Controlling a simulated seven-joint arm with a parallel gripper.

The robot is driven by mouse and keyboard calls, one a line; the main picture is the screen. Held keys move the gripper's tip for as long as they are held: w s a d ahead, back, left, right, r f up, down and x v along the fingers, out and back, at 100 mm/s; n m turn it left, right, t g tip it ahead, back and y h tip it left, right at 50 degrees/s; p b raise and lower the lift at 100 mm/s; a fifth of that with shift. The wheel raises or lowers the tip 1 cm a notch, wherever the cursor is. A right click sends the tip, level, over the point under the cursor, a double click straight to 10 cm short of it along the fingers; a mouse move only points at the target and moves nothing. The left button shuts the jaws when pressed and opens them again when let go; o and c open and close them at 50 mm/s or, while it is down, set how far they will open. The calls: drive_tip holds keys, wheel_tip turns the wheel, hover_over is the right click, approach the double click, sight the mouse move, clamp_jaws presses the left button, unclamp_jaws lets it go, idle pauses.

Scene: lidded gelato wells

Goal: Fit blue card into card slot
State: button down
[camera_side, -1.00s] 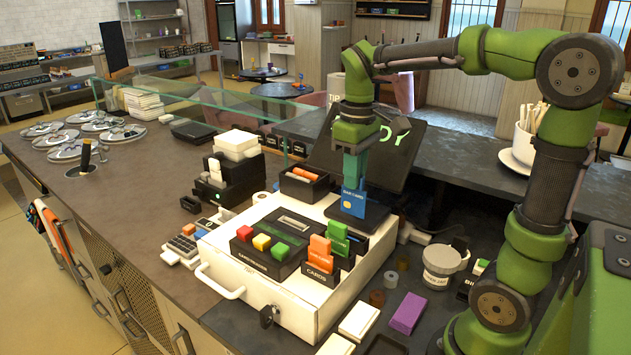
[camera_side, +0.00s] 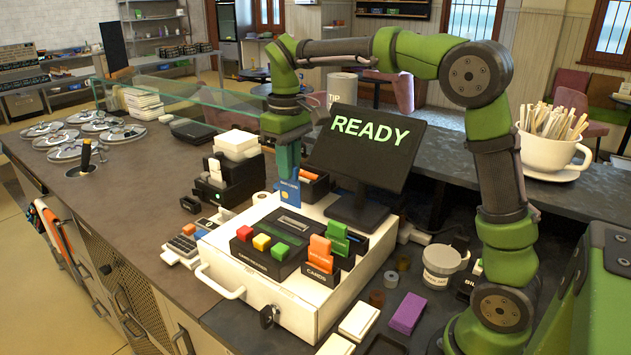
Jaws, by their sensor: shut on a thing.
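My gripper (camera_side: 288,165) is shut on the blue card (camera_side: 289,191) and holds it upright, pointing down. The card hangs above the back part of the white drawer box (camera_side: 345,292). A black holder labelled CARDS (camera_side: 320,275) holds orange and green cards (camera_side: 337,235).
A black bin with orange items (camera_side: 313,184) is just behind the card. A black printer (camera_side: 228,180) and a keypad terminal (camera_side: 188,243) stand to the left.

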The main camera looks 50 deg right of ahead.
sight(292, 195)
drive_tip(key=shift+w+d+r, duration=0.25)
drive_tip(key=shift+d+r, duration=0.35)
drive_tip(key=shift+r, duration=0.2)
drive_tip(key=shift+f, duration=0.1)
drive_tip(key=shift+f, duration=2.7)
drive_tip(key=shift+f, duration=2.15)
drive_tip(key=c, duration=1.1)
unclamp_jaws()
drive_tip(key=shift+r, duration=0.1)
drive_tip(key=shift+r, duration=2.45)
